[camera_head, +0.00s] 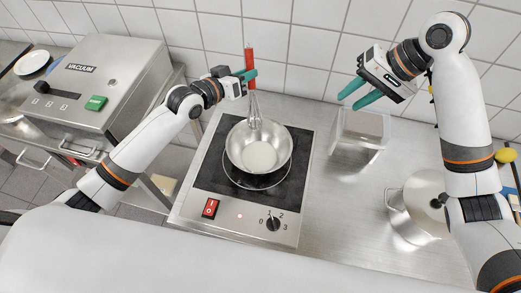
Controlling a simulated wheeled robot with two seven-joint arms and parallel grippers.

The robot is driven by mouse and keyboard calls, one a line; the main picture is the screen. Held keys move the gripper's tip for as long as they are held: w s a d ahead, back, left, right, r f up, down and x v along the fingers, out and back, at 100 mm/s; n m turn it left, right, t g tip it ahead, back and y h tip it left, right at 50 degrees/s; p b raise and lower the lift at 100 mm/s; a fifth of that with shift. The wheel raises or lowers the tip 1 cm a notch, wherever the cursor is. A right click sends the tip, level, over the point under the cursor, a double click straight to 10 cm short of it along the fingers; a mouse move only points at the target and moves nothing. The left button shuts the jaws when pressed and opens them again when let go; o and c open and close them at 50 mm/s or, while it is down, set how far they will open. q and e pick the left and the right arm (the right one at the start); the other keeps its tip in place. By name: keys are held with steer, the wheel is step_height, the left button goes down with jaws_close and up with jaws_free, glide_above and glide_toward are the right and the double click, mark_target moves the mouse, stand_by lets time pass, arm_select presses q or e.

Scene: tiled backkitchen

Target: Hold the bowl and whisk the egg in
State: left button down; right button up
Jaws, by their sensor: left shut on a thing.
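A shiny metal bowl (280,160) sits on the black top of a cooker (210,172). A pale whitish content (260,156) lies in its bottom. My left gripper (247,75) is shut on the red-handled whisk (250,57) above the bowl's back side. The whisk is nearly upright with its wires pointing down at the bowl's back part; I cannot tell whether they touch the content. My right gripper (359,95) is open and empty, right of the bowl and above a clear container. It is apart from the bowl.
The clear container (359,130) stands right of the cooker. A metal pot (417,206) stands at the right. The tiled wall is close behind. Steel counter between cooker and pot is clear.

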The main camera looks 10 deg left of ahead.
step_height(320, 180, up, 5)
steer(key=p, duration=0.4)
steer(key=shift+f+p, duration=0.2)
steer(key=shift+p, duration=0.1)
